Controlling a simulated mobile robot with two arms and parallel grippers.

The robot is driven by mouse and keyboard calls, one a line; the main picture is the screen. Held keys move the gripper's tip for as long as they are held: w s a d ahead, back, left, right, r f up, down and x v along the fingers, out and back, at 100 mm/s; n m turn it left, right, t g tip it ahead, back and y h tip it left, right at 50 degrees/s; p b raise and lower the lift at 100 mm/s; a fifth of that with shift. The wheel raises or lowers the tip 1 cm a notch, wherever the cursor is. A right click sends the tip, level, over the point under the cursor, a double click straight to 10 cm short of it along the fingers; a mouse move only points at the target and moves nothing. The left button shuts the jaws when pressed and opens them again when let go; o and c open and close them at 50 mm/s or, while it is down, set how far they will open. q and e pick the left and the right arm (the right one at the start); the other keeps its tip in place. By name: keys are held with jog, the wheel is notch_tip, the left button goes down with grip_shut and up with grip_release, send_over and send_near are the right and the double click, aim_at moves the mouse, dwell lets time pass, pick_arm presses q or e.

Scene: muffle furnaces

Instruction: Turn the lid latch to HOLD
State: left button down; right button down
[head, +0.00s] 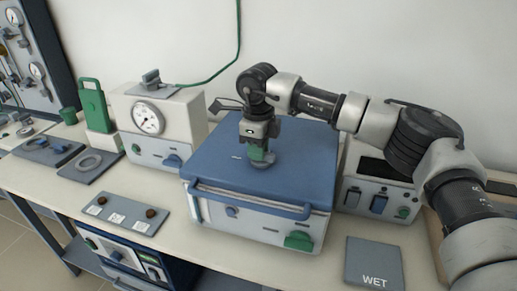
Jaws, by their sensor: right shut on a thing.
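A box-shaped unit with a broad blue lid (305,165) stands in the middle of the bench. My right gripper (260,149) points down over the lid's top, left of its middle. The handle rises from a round grey base on the lid. The gripper hides most of the handle, and I cannot read any HOLD mark or tell which way the latch is turned. My left gripper is not in view.
A unit with a round dial (148,118) stands left of the box. A switch panel (378,195) stands right, behind my right arm. A grey plate marked WET (374,264) lies at front right. A button plate (127,213) lies at front left. Bare bench lies around them.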

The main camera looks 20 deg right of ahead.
jog(key=shift+n, duration=0.5)
jog(key=c, duration=1.1)
grip_release()
notch_tip(320, 180, up, 11)
jog(key=shift+b, duration=0.45)
jog(key=shift+f, duration=0.1)
